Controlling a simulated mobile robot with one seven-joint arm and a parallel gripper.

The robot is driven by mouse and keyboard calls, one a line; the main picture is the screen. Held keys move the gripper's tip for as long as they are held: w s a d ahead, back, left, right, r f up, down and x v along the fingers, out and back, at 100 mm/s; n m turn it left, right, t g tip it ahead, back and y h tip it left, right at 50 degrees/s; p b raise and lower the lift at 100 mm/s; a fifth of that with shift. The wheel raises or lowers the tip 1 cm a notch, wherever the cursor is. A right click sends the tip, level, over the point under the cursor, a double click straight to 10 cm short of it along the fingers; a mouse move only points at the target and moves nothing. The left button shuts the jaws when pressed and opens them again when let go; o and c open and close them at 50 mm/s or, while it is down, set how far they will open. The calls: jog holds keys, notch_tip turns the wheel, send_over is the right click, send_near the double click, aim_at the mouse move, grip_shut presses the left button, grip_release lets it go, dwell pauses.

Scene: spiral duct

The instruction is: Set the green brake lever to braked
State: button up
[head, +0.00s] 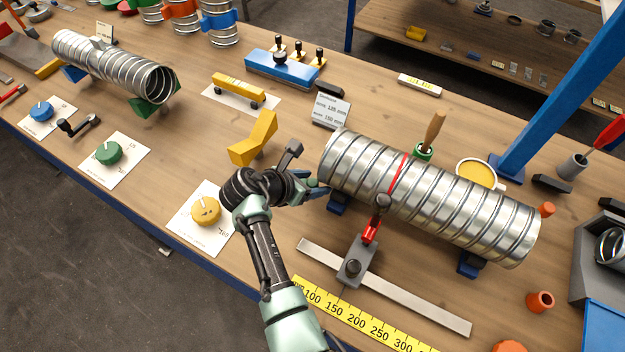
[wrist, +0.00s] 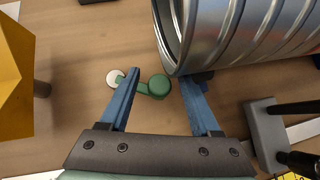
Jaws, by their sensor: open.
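The green brake lever (wrist: 159,86) shows in the wrist view as a round green knob on a short arm. The arm runs left towards a pale round disc (wrist: 113,78) on the table. My gripper (wrist: 160,79) is open, with its blue fingers on either side of the knob. The left finger crosses over part of the lever's arm; I cannot tell whether either finger touches it. In the head view my gripper (head: 318,189) is at the left end of the spiral duct (head: 430,195), and I cannot make out the lever there.
The duct's rim is close beside the right finger. A yellow angled block (head: 254,139) stands to the left. A metal rail (head: 400,290) with a grey slider (head: 356,262) lies in front of the duct. A yellow dial (head: 206,211) sits left of my wrist.

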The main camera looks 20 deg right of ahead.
grip_shut()
dwell(1.3)
